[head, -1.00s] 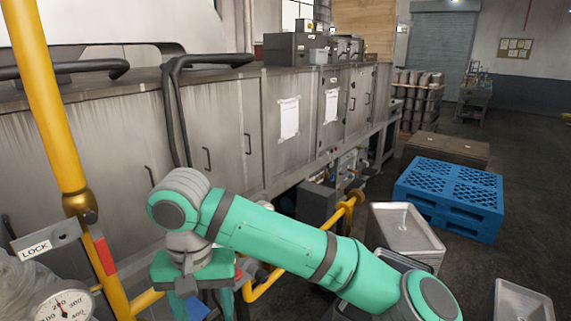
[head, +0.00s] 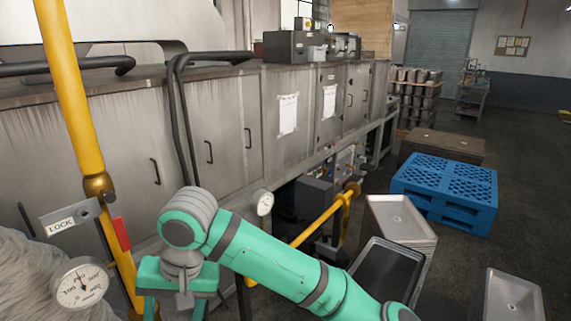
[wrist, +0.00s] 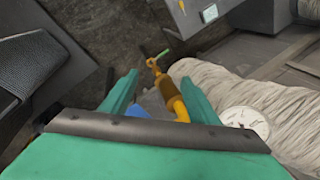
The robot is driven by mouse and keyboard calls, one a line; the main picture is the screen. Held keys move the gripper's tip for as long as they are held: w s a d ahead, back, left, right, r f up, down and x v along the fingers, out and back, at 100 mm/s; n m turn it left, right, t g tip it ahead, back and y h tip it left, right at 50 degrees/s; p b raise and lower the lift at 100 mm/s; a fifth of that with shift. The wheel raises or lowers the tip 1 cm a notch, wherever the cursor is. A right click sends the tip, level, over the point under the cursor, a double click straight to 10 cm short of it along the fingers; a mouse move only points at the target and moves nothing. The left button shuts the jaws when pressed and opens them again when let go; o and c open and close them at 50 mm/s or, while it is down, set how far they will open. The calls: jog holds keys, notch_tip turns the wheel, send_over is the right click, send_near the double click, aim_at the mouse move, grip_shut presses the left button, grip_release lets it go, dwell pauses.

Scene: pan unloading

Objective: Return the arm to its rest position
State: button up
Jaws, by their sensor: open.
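My teal arm crosses the lower middle of the head view, running from the bottom edge right of centre up to a grey wrist joint at left. My gripper (head: 178,308) hangs below that joint and is partly cut off by the bottom edge. In the wrist view my gripper (wrist: 160,88) shows two teal fingers spread apart with nothing held between them. A yellow pipe (wrist: 178,101) shows behind the gap; I cannot tell how far off it is.
A yellow post (head: 75,110), a gauge (head: 80,285) and a LOCK sign (head: 68,219) stand at left. A long metal machine (head: 225,120) runs behind the arm. Stacked trays (head: 400,218), another tray (head: 514,298) and a blue pallet (head: 445,188) are at right, with open floor beyond.

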jog(key=w+a+t+y, duration=0.2)
jog(key=a+y, duration=0.8)
jog(key=a, duration=0.3)
jog(key=s+d+f+m+t+h, duration=0.2)
jog(key=d+f+m+t+h, duration=0.25)
jog(key=d+f+t, duration=0.4)
jog(key=s+d+f+m+t+h, duration=0.25)
jog(key=d+f+m+t, duration=0.35)
jog(key=d+f, duration=0.5)
jog(key=s+d+f+n+h, duration=0.2)
jog(key=s+d+f+h, duration=0.3)
jog(key=s+d+f, duration=0.45)
jog(key=s+d+r+n, duration=0.1)
jog(key=s+d+n, duration=0.1)
jog(key=s, duration=0.6)
jog(key=s+d+r+n+g+h, duration=0.1)
jog(key=s+d+r+n, duration=0.1)
jog(key=s, duration=0.5)
jog(key=shift+s+d+r+n, duration=0.15)
jog(key=shift+s+d+n, duration=0.25)
jog(key=shift+d+n, duration=0.5)
